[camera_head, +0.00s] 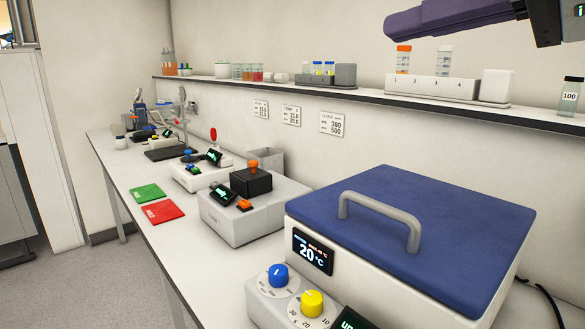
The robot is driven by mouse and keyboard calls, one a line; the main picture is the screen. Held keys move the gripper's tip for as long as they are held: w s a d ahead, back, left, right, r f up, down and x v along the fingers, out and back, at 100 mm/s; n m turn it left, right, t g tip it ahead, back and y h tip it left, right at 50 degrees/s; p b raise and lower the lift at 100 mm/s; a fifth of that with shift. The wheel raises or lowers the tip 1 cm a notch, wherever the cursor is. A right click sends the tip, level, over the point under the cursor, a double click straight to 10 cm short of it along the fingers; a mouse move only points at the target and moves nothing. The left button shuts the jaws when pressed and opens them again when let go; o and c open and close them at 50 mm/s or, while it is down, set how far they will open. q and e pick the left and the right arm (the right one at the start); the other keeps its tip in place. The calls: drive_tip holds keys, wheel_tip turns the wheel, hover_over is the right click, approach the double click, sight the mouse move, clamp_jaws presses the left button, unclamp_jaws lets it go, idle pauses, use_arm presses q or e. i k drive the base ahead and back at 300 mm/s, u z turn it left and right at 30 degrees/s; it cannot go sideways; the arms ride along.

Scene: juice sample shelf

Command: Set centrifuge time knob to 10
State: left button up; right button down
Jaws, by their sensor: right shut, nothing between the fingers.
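A large white machine with a blue lid (420,230) and a grey handle (385,215) stands at the front right of the bench, lid down. Its dark display (312,251) reads 20 °C. Below it are a blue knob (278,275) and a yellow knob (312,303). The scale by the yellow knob shows 10, 20 and 30; I cannot tell its exact setting. A second display (350,320) is cut off by the bottom edge. My right gripper (396,24), purple, is shut and empty at the upper right, well above the lid and apart from the knobs. My left gripper is out of view.
A wall shelf (540,119) carries a numbered tube rack (432,87), a bottle marked 100 (569,97) and other containers. Several smaller devices, a green mat (147,192) and a red mat (162,211) are farther along the bench. Open floor lies left.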

sight(312, 301)
drive_tip(key=k, duration=2)
